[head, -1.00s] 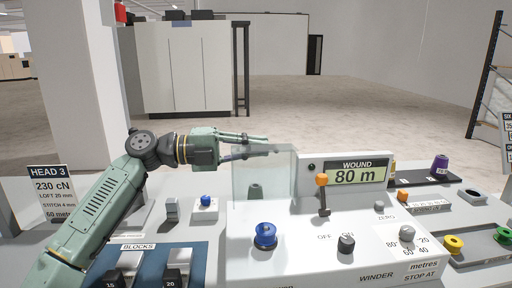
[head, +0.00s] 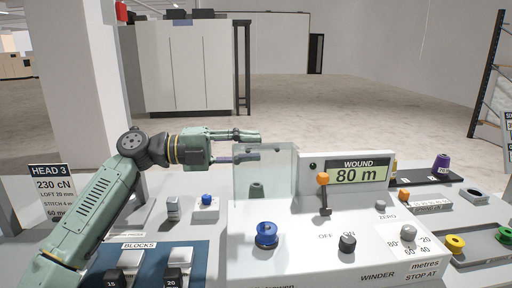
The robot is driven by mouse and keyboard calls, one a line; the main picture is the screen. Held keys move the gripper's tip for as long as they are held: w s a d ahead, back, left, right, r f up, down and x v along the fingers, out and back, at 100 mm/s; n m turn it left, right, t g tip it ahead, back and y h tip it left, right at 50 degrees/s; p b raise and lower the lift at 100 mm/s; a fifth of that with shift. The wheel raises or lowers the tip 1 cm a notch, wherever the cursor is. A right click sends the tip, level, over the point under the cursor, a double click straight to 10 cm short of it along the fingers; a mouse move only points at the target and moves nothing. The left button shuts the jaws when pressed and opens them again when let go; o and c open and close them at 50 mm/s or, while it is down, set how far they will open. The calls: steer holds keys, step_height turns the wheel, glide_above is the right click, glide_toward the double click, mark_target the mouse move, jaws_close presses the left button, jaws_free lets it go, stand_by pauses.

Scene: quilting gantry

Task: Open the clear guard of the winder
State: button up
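The clear guard (head: 277,178) of the winder (head: 375,263) is a see-through upright panel left of the display. A dark spool-like part (head: 256,190) shows through it. My gripper (head: 258,145) comes in from the left, pointing right, at the guard's upper left. Its two fingers are apart with a gap between them, and nothing shows held. The upper finger is above the guard's top edge, and the lower finger overlaps the guard's upper left corner. I cannot tell whether it touches the panel or is in front of or behind it.
The display (head: 357,174) reads 80 m. An orange-topped lever (head: 323,194), a blue spool (head: 266,235) and a black switch knob (head: 347,243) stand on the winder's top. A blue-topped block (head: 207,204) is below my arm.

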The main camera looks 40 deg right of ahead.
steer(key=v, duration=1)
